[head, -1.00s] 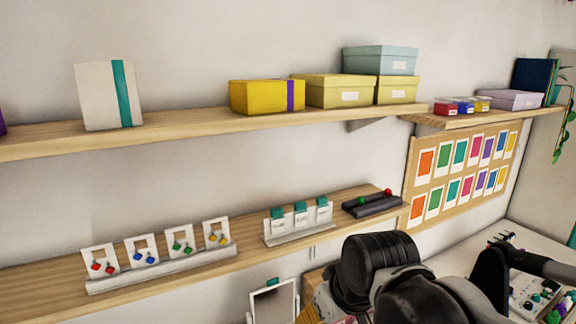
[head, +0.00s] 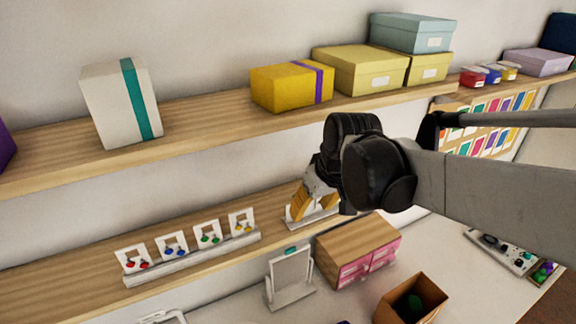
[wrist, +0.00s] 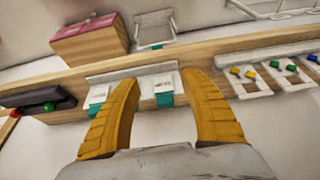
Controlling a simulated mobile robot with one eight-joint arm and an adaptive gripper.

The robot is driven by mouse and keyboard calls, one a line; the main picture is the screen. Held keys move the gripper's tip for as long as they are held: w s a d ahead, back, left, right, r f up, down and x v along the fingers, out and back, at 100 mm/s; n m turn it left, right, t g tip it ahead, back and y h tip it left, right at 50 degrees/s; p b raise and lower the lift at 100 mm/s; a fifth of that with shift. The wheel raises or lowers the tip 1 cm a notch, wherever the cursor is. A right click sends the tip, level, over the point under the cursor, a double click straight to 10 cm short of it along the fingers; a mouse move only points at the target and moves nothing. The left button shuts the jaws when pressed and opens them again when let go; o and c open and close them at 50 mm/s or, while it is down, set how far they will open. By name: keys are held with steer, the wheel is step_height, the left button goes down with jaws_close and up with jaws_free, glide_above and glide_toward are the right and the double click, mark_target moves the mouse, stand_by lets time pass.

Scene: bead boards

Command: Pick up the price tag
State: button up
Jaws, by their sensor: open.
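Small white price tags with teal tops stand in a white holder on the lower shelf. In the wrist view, the holder (wrist: 150,69) appears upside down, with one price tag (wrist: 163,84) between the fingers, near the right one. Another tag (wrist: 98,94) shows left of the left finger; a middle one is partly hidden by that finger. My gripper (wrist: 156,78) is open and empty, its yellow fingers reaching over the holder. In the head view, my gripper (head: 314,204) is in front of the holder (head: 312,221) and hides the tags.
An earring stand (head: 195,257) is left of the holder. A black tray (wrist: 42,101) with red and green beads is on its other side. The upper shelf (head: 205,112) with boxes runs above. A mirror (head: 290,272) and pink drawers (head: 368,262) stand below.

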steer(key=w, duration=0.1)
steer(key=w+a, duration=0.1)
steer(key=w, duration=0.1)
steer(key=w+a+p, duration=0.1)
steer(key=w, duration=0.1)
steer(key=shift+w+a+f, duration=0.1)
steer(key=shift+f, duration=0.45)
steer(key=shift+s, duration=0.2)
steer(key=shift+w, duration=0.1)
steer(key=c, duration=0.8)
steer(key=shift+c, duration=0.2)
